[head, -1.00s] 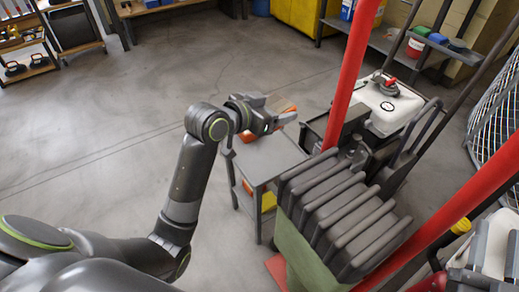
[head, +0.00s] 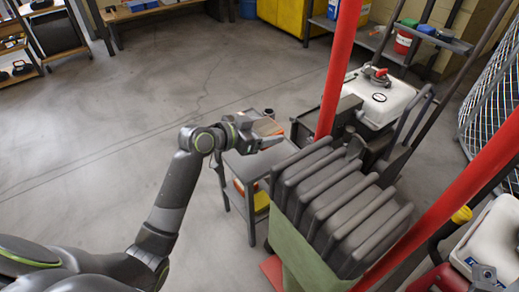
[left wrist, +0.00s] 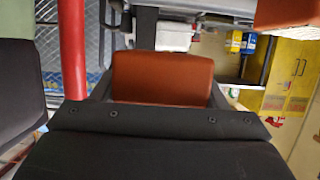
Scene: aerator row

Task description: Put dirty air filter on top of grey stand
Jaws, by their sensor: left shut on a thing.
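My left gripper (head: 258,142) is over the far part of the grey stand (head: 250,167), a small table with a flat top and a lower shelf. In the left wrist view an orange-brown block, the air filter (left wrist: 162,78), sits between its two fingers, and the gripper is shut on it. In the head view the filter (head: 267,127) shows only partly, behind the gripper. Whether it touches the stand top cannot be told. My right gripper is not in view.
A rack of dark upright panels (head: 340,200) stands right of the grey stand, close to it. A red post (head: 338,70) and a white tank (head: 380,98) are behind. A yellow item (head: 262,201) is on the lower shelf. Open floor (head: 90,140) lies left.

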